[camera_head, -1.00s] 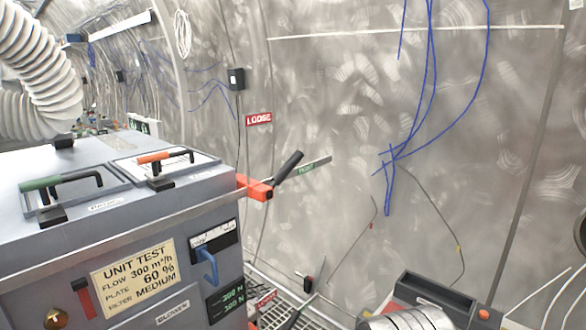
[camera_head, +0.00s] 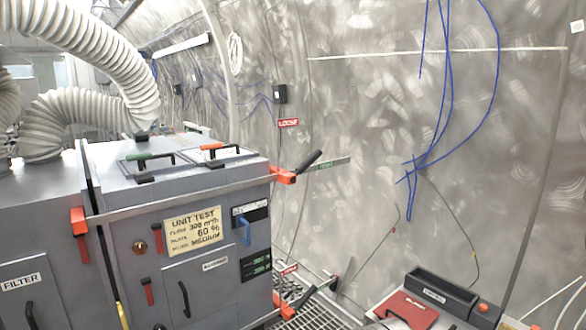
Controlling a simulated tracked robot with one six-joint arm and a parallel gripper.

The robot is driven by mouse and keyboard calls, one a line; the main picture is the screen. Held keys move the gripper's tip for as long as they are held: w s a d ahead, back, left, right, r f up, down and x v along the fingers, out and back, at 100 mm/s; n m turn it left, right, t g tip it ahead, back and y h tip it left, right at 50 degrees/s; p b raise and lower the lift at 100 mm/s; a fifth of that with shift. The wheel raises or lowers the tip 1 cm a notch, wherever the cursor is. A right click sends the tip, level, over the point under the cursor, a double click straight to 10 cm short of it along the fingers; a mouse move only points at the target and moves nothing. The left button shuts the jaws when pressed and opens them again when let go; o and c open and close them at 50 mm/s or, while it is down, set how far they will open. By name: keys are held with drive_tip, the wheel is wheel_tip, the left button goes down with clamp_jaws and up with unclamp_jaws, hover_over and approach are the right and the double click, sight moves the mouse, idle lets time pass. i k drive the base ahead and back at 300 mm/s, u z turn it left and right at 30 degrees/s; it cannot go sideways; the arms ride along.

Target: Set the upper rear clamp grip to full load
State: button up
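The upper rear clamp (camera_head: 284,176) is orange and sits at the upper right corner of the grey unit (camera_head: 130,205). Its black grip (camera_head: 309,160) points up and to the right, at a slant. A red LOOSE plate (camera_head: 288,122) is on the wall above it. A green-marked strip (camera_head: 332,163) lies just right of the grip, its lettering too small to read. A lower clamp (camera_head: 302,297) shows at the unit's lower right, with a red plate (camera_head: 288,268) above it. My gripper is not in view.
A dark bin (camera_head: 442,291) and a red-topped item (camera_head: 408,309) with a black handle are at bottom right. Grating (camera_head: 318,318) lies between them and the unit. Blue cables (camera_head: 440,110) hang on the curved wall. White hoses (camera_head: 95,45) rise at upper left.

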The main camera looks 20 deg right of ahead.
sight(314, 156)
drive_tip(key=u, duration=0.3)
drive_tip(key=k, duration=0.7)
drive_tip(key=u, duration=0.4)
drive_tip(key=i, duration=1.8)
drive_tip(key=z, duration=0.7)
